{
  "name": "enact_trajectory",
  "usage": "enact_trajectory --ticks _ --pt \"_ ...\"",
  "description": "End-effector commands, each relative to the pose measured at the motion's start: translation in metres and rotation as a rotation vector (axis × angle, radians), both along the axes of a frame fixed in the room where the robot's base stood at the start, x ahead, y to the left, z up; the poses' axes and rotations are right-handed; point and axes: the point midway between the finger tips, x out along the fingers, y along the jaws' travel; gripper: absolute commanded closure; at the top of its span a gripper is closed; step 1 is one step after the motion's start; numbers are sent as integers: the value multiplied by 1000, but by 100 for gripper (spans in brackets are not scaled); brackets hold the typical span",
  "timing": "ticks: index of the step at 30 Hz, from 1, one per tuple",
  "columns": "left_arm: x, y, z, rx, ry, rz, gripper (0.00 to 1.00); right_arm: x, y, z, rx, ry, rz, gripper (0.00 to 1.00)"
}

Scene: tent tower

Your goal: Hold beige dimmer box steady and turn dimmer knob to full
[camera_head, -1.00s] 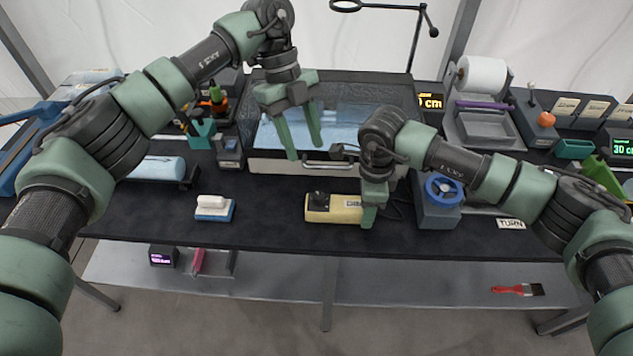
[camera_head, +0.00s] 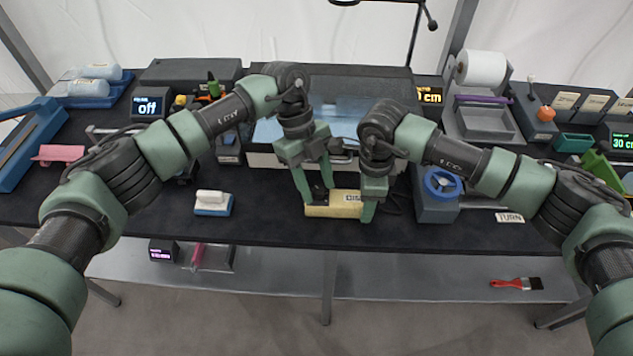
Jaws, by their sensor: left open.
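The beige dimmer box (camera_head: 334,211) lies near the front edge of the black table, its label partly showing. Its dark knob (camera_head: 319,196) is at the box's left end, between the fingers of my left gripper and partly hidden by them. My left gripper (camera_head: 316,198) is open and points down over the left end of the box. My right gripper (camera_head: 369,213) is at the right end of the box, its fingers pointing down. From this side its fingers overlap, so I cannot tell whether they are closed on the box.
A blue-and-white block (camera_head: 213,204) lies left of the box. A grey unit with a blue handwheel (camera_head: 443,184) stands close on the right. A glass-fronted tank (camera_head: 270,131) stands behind. The tabletop between the block and the box is clear.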

Motion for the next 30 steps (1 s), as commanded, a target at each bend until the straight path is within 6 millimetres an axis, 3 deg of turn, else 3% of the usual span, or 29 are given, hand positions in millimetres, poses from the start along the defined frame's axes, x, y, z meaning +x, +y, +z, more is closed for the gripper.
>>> enact_trajectory --ticks 4,9,14,24,30 --pt "0 0 0 0 0 0 57 0 0 0 0 0 0 99" --pt "0 0 0 0 0 0 100 0 0 0 1 0 0 99" --pt "0 -1 0 1 1 -21 100 0 0 0 1 0 0 99" --pt "1 -2 1 0 0 -275 100 0 0 0 1 0 1 99" --pt "1 -2 1 -1 0 -282 100 0 0 0 1 0 1 99"
